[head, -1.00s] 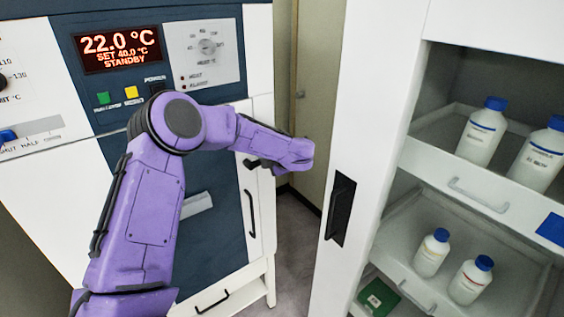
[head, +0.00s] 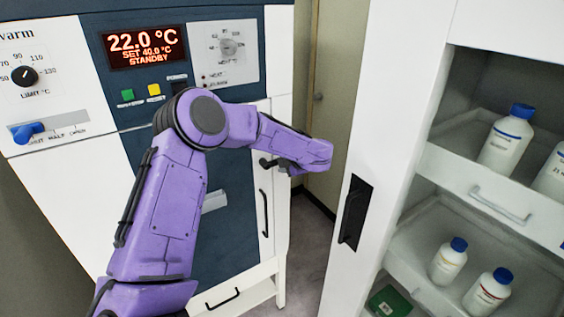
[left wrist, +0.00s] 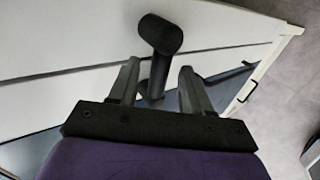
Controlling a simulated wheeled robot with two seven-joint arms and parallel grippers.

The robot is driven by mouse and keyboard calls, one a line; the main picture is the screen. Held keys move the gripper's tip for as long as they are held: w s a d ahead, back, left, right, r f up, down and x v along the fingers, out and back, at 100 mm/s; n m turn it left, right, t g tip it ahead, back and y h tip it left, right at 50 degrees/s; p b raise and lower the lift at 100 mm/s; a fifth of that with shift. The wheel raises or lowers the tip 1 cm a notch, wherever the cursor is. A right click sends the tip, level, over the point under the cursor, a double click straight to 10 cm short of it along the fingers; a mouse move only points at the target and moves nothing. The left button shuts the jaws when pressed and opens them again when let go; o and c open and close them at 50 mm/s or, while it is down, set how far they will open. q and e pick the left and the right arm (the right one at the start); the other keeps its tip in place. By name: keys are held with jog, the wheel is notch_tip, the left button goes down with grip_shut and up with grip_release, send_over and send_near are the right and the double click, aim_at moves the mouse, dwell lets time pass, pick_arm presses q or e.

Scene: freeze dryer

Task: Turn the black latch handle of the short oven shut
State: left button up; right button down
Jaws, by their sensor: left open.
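The short oven (head: 225,240) stands at the left of the head view, with a white and dark blue front and a lit display. Its black latch handle (head: 266,162) sticks out near the right edge of the front, partly hidden by my left gripper (head: 282,165). In the left wrist view the handle's rounded end (left wrist: 160,36) lies just beyond the fingertips, and its dark stem runs down between the fingers. My left gripper (left wrist: 157,78) is open around the stem; contact cannot be told. My right gripper is not in view.
A white cabinet (head: 385,130) with a black pull handle (head: 355,212) and shelves of blue-capped bottles (head: 508,138) stands at the right. A long vertical handle (head: 265,213) is on the oven's front below the latch. A narrow floor gap (head: 305,235) separates oven and cabinet.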

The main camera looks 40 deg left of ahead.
pick_arm(q)
jog(key=b+v, duration=0.3)
jog(key=v, duration=0.4)
jog(key=shift+d, duration=0.15)
jog(key=shift+d+r, duration=0.1)
